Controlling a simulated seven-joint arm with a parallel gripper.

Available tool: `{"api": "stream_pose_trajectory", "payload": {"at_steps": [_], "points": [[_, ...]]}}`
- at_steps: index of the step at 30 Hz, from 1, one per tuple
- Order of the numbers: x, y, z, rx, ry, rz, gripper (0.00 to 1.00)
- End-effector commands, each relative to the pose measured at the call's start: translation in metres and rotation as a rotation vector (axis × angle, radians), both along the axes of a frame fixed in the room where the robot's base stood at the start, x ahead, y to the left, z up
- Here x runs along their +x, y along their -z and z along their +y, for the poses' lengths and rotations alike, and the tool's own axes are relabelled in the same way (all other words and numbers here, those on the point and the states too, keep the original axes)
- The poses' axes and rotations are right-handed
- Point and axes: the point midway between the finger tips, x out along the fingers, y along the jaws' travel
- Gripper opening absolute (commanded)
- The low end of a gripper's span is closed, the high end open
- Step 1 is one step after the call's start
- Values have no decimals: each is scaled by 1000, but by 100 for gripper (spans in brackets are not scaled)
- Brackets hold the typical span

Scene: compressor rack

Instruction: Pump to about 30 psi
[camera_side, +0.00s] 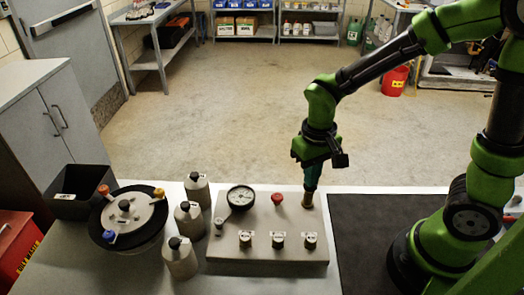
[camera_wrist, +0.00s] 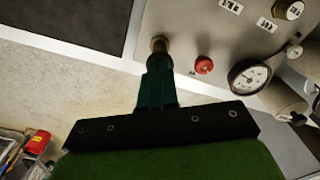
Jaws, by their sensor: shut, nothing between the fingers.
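A grey panel (camera_side: 265,258) lies on the table; it also shows in the wrist view (camera_wrist: 190,25). A round white-faced gauge (camera_side: 240,197) is at its back left; it also shows in the wrist view (camera_wrist: 249,77). The needle is too small to read. A red button (camera_side: 277,198) sits to its right; it also shows in the wrist view (camera_wrist: 204,65). A brass-coloured post (camera_wrist: 159,46) stands near the panel's back right corner. My gripper (camera_side: 308,190) is shut and points down at the post's top, with its tips touching or very close. The tips partly hide the post.
Several labelled knobs (camera_side: 278,239) line the panel's front. Grey bottles (camera_side: 188,218) and a round disc with coloured knobs (camera_side: 128,217) stand to its left. A black bin (camera_side: 79,192) is farther left. A dark mat (camera_side: 370,235) lies to the right.

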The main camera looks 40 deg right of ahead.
Motion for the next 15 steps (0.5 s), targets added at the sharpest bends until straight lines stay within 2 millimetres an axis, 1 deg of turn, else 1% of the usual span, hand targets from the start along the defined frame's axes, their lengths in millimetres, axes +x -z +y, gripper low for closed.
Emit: {"api": "stream_pose_trajectory", "payload": {"at_steps": [2,5,15], "points": [[-1,4,0,0,1,2,0],[0,3,0,0,1,0,0],[0,-19,0,1,2,-1,0]]}}
